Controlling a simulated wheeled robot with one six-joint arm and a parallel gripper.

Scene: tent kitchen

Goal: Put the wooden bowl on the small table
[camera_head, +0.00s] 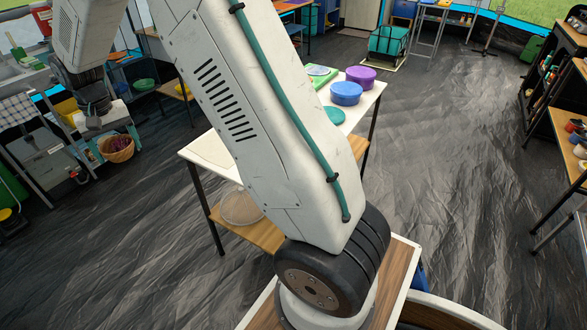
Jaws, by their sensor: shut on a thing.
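A small table (205,151) with a white top, dark legs and a wooden lower shelf stands in the middle, partly hidden behind my arm. The left front part of its top looks bare.
A blue round container (346,93), a purple one (361,76) and a green item (321,73) stand on the table's far part. Shelves (562,115) line the right. Dark floor (450,150) between is clear.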

